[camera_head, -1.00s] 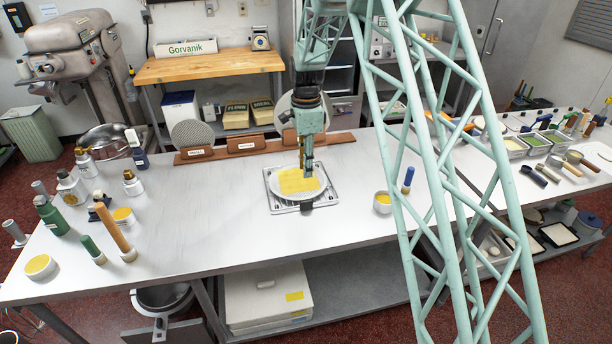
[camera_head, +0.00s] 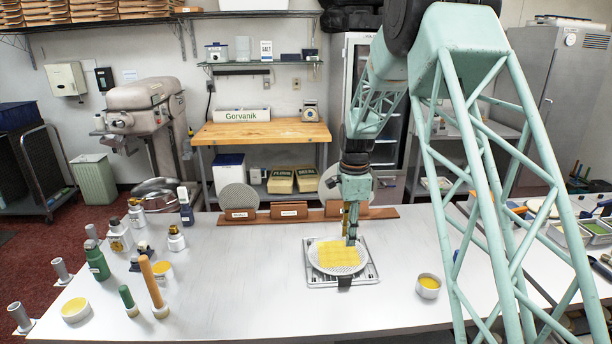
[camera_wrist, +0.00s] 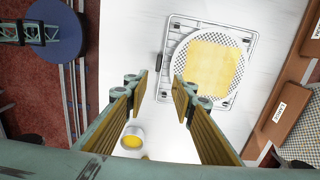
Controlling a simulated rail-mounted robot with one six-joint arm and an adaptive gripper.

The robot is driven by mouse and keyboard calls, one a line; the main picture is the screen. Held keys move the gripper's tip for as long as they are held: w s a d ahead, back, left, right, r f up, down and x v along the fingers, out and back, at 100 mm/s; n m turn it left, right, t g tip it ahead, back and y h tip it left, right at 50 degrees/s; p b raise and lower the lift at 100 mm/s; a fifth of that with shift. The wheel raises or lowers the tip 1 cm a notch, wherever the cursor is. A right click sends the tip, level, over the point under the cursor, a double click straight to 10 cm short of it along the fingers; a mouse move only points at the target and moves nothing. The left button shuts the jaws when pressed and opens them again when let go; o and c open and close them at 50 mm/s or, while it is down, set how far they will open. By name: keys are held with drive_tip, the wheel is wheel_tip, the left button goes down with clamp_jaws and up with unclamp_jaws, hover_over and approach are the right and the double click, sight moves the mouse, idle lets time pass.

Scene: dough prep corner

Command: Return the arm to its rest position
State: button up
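My gripper (camera_head: 350,238) hangs fingers down above the worktable, at the back right of a round white perforated disc (camera_head: 316,262). In the wrist view its two fingers (camera_wrist: 162,88) are apart, with nothing held between them. The disc (camera_wrist: 182,62) carries a yellow square sheet (camera_wrist: 215,62) and lies on a metal framed stand (camera_wrist: 248,45). The fingertips look apart from the disc in the wrist view. My arm reaches down from the upper right in the head view.
A wooden rack (camera_head: 262,217) with upright discs stands behind. Bottles (camera_head: 97,262) and rollers (camera_head: 153,285) crowd the left. A small cup of yellow contents (camera_head: 428,287) stands right of the stand. The table's front middle (camera_head: 240,305) is clear.

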drive_tip(key=s+r+n+t+b, duration=0.1)
drive_tip(key=s+r+n+b, duration=0.3)
drive_tip(key=s+r, duration=0.75)
drive_tip(key=s+r+n+t+b, duration=0.1)
drive_tip(key=s+r+n+b, duration=0.4)
drive_tip(key=s, duration=1)
drive_tip(key=s+n+t+b, duration=0.2)
drive_tip(key=s+n, duration=0.6)
drive_tip(key=s, duration=2.2)
drive_tip(key=shift+s+d+f+n+b, duration=0.3)
drive_tip(key=shift+s+f+n+b, duration=0.15)
drive_tip(key=shift+b, duration=0.7)
